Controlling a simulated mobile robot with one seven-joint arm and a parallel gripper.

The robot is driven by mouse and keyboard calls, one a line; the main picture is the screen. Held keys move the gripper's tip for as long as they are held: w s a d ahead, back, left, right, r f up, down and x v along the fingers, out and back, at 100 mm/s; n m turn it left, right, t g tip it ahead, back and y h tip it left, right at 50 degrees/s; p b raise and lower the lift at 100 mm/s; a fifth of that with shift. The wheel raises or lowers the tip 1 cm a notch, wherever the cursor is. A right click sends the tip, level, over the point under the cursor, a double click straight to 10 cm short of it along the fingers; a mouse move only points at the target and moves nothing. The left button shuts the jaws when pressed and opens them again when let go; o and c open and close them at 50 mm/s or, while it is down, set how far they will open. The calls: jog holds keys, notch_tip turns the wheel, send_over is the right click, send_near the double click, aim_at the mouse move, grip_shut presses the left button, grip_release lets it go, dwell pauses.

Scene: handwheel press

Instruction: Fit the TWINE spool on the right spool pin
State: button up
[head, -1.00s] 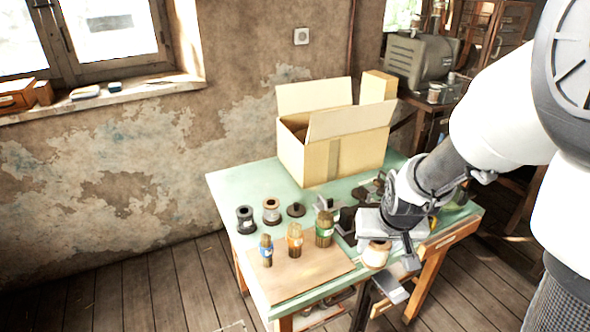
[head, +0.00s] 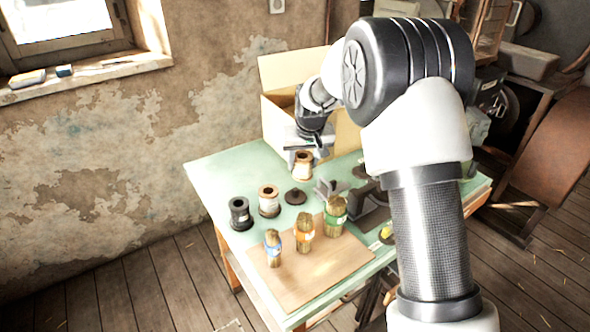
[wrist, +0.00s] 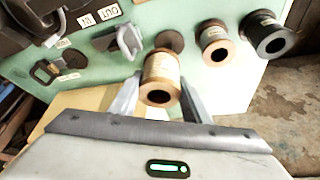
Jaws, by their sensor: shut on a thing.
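My gripper (head: 301,156) is shut on a pale tan spool with a label, taken to be the TWINE spool (head: 303,168). In the wrist view the spool (wrist: 161,70) sits between the two fingers (wrist: 160,95), its holed end facing the camera. I cannot read its label. The right spool pin (head: 295,197) shows as a dark round base with no spool on it. It also appears in the wrist view (wrist: 170,40), just beyond the held spool. The held spool is above the table, apart from the pin.
A copper-coloured spool (head: 269,203) and a black spool (head: 240,215) stand left of the empty pin. Several bundled brushes (head: 304,228) stand on a wooden board (head: 320,266) in front. An open cardboard box (head: 281,112) is behind my gripper. A grey metal piece (head: 331,187) lies to the pin's right.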

aim_at(295, 189)
jog(key=shift+w+a+f+b, duration=0.35)
jog(key=shift+f+b, duration=0.6)
jog(key=shift+f, duration=0.6)
jog(key=shift+w+a+f+b, duration=0.35)
jog(key=shift+f+b, duration=0.55)
jog(key=shift+f, duration=0.7)
jog(key=shift+w+a+f+b, duration=0.35)
jog(key=shift+f+b, duration=0.6)
jog(key=shift+f, duration=0.6)
jog(key=o, duration=1.2)
jog(key=shift+r, duration=0.1)
jog(key=p+v, duration=0.1)
jog(key=v, duration=1.6)
jog(key=shift+d+r, duration=0.1)
jog(key=shift+r, duration=0.05)
